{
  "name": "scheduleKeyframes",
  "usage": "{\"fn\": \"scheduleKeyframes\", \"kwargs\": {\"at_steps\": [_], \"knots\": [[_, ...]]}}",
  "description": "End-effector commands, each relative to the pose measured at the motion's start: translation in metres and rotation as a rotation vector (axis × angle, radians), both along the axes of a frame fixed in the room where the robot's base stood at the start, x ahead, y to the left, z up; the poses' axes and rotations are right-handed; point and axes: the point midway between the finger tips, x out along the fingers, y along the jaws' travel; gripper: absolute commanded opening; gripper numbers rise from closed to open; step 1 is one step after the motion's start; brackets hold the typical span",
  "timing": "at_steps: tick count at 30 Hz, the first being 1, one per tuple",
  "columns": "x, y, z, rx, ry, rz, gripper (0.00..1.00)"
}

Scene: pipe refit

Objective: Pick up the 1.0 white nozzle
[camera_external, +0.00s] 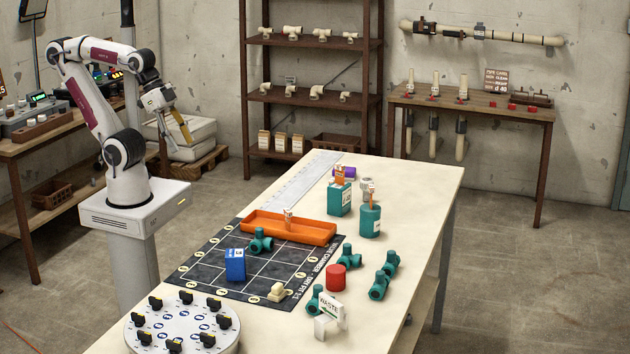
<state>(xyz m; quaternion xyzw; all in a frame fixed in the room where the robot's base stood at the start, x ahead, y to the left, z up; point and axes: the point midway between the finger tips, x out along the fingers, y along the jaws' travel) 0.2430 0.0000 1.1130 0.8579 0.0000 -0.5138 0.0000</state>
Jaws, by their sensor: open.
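My gripper (174,141) hangs in the air at the left, past the far left side of the white table (420,185). Its fingers point down and stand apart, with nothing clearly between them; one side shows yellow-brown. I cannot tell for sure which thing is the 1.0 white nozzle, as labels are too small to read. A round white carousel (182,333) at the front left carries several black-topped pieces around its rim. A small pale piece (288,218) stands at the orange tray (318,234). My gripper is well apart from all of these.
A dark grid mat (207,258) bears a blue container (235,265), a teal fitting (260,241) and a cream block (277,291). Teal fittings, a red cylinder (336,278) and a white waste sign (331,305) stand to the right. Teal containers (340,199) stand behind. The table's right side is clear.

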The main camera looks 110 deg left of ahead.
Motion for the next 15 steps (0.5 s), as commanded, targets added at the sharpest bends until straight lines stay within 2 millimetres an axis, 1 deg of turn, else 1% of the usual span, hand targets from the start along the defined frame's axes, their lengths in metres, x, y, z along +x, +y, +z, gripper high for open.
{"fn": "scheduleKeyframes", "kwargs": {"at_steps": [8, 11, 15], "knots": [[0.004, 0.002, 0.001, 0.003, -0.004, 0.006, 0.53], [0.012, 0.006, 0.003, 0.01, -0.015, 0.018, 0.53], [0.032, 0.017, 0.007, 0.025, -0.039, 0.045, 0.53]]}}
